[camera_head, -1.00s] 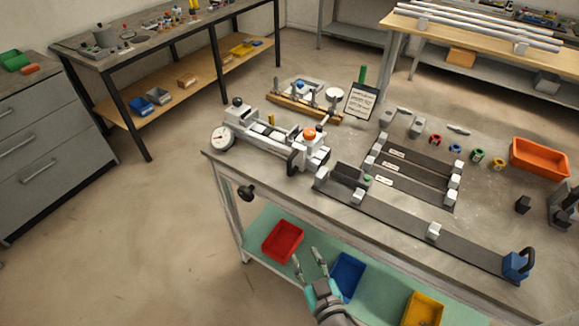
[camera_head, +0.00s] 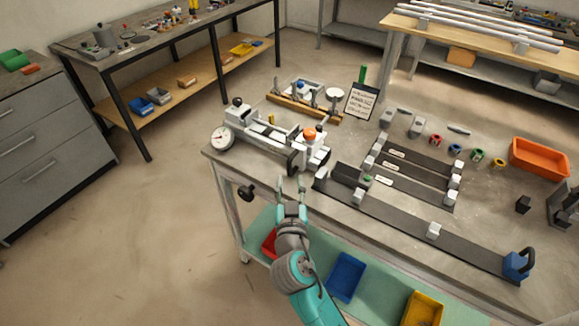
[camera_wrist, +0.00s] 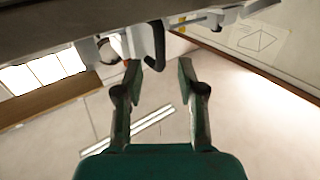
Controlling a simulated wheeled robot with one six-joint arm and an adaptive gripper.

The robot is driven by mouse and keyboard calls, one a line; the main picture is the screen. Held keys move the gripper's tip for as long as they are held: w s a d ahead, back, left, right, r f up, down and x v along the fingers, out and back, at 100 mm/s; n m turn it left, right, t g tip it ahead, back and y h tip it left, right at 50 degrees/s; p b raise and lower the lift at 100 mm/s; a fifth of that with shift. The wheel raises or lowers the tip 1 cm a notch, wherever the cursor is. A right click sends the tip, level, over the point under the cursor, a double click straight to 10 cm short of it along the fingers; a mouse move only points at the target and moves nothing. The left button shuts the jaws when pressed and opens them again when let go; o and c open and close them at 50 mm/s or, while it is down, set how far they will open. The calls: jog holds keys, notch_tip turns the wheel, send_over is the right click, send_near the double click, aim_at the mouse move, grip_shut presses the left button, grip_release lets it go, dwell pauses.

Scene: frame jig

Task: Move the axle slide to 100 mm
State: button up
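A pale fixture (camera_head: 265,135) with a round dial (camera_head: 222,138) at its left end lies along the table's near left edge. At its right end is a white carriage block with an orange knob (camera_head: 309,133) and a dark handle (camera_head: 292,161). I take this block for the axle slide, but I can read no label or scale value. My gripper (camera_head: 291,183) is open and empty, just in front of the table edge below the handle. In the wrist view a black curved handle (camera_wrist: 159,42) shows just beyond the open fingertips (camera_wrist: 158,68), apart from them.
Dark rails with white blocks (camera_head: 433,230) run right, ending at a blue block (camera_head: 515,264) with a black handle. A black knob (camera_head: 246,192) juts from the table front. The lower shelf holds blue (camera_head: 346,276) and yellow bins. A written board (camera_head: 361,101) stands behind.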

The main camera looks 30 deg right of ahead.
aim_at(290, 169)
jog(key=shift+x, duration=3.15)
grip_shut()
